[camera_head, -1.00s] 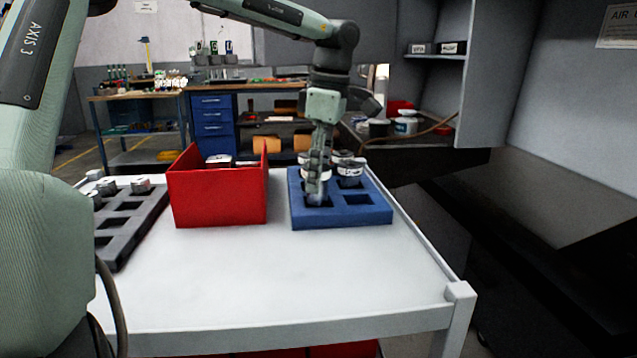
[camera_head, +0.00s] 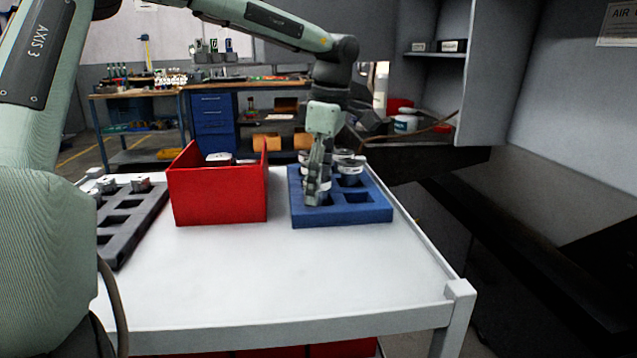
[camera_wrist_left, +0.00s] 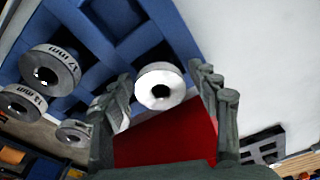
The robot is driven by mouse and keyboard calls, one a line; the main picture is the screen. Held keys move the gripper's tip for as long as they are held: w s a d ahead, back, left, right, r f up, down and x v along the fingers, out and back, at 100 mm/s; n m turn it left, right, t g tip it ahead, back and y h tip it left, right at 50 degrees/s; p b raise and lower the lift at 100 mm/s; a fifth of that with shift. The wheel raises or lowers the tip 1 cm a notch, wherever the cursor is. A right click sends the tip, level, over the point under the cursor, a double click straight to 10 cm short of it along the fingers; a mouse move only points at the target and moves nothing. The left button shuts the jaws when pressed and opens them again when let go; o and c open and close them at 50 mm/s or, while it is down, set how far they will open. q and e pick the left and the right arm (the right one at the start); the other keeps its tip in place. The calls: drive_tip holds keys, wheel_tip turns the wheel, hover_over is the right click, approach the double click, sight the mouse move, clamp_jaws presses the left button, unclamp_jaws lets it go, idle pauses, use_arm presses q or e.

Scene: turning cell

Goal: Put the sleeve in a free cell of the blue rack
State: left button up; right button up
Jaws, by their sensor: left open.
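The blue rack (camera_head: 343,214) stands on the white cart, right of the red bin. My left gripper (camera_head: 316,196) is over its front left part, fingers pointing down and spread. In the left wrist view a pale ring-shaped sleeve (camera_wrist_left: 160,86) lies between the two open fingers (camera_wrist_left: 165,100). I cannot tell whether it sits down in a cell. Several other labelled rings stand in the rack (camera_wrist_left: 110,40), among them one at the back right (camera_head: 350,170). The front right cell looks empty. My gripper hides the front left cell. My right gripper is not in view.
The red bin (camera_head: 217,197) stands close left of the rack, with a pale part (camera_head: 219,158) inside. A dark grey tray (camera_head: 125,232) with several parts is at the cart's left. The front of the white cart top (camera_head: 270,280) is clear.

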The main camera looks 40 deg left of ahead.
sight(326, 179)
use_arm(q)
drive_tip(key=shift+r, duration=0.1)
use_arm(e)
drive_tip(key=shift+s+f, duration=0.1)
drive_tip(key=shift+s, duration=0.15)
use_arm(q)
drive_tip(key=r, duration=0.3)
drive_tip(key=shift+w+d+r, duration=0.2)
drive_tip(key=shift+r, duration=0.05)
wheel_tip(326, 179, up, 9)
drive_tip(key=shift+w+d+f, duration=0.15)
drive_tip(key=shift+d+f, duration=0.05)
drive_tip(key=shift+d, duration=0.25)
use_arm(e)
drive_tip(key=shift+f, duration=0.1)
use_arm(q)
drive_tip(key=shift+f, duration=0.1)
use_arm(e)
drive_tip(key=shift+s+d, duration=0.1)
